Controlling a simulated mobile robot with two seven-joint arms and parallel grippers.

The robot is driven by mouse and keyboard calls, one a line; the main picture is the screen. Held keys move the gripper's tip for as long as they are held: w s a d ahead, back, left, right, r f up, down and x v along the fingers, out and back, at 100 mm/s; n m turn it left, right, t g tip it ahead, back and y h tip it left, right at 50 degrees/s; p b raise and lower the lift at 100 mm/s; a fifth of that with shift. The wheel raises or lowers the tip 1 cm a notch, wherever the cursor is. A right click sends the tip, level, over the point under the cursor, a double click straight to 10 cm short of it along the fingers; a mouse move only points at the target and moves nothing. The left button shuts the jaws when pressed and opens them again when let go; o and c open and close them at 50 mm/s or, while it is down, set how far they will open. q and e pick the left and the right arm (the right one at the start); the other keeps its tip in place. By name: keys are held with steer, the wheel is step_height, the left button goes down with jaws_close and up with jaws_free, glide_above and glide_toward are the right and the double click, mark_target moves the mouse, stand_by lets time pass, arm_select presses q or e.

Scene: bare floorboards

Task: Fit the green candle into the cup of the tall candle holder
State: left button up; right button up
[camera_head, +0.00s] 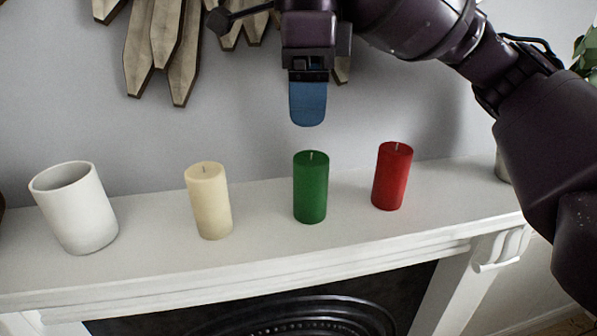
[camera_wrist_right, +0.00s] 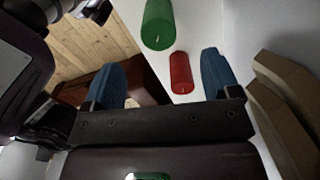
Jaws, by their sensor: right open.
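The green candle (camera_head: 310,188) stands upright on the white mantel shelf, between a cream candle and a red candle. My right gripper (camera_head: 308,112) is above it in the head view, with blue fingers pointing down and a gap to the candle top. In the right wrist view my right gripper (camera_wrist_right: 163,66) is open and empty, its two blue fingers wide apart. The green candle (camera_wrist_right: 158,25) shows there beyond the fingertips, not between them. I cannot make out a tall candle holder in either view. My left gripper is not in view.
The cream candle (camera_head: 209,202) and a white open-topped vessel (camera_head: 80,212) stand left on the shelf (camera_head: 150,245). The red candle (camera_head: 392,177) stands close on the right. Wooden slats (camera_head: 183,50) hang on the wall behind. My arm partly hides a greyish object (camera_head: 502,166) at the right end.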

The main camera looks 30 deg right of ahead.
mark_target(311, 157)
steer(key=f, duration=0.3)
steer(key=shift+s+d+f, duration=0.1)
steer(key=shift+s+f, duration=0.25)
steer(key=shift+f, duration=0.35)
steer(key=shift+w+f, duration=0.1)
steer(key=shift+f, duration=0.7)
steer(key=f+p, duration=0.1)
steer(key=f, duration=0.2)
steer(key=shift+d+f, duration=0.1)
steer(key=shift+d, duration=0.1)
steer(key=shift+f, duration=0.5)
steer(key=shift+c, duration=0.6)
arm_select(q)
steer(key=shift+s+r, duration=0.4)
arm_select(e)
steer(key=c, duration=1)
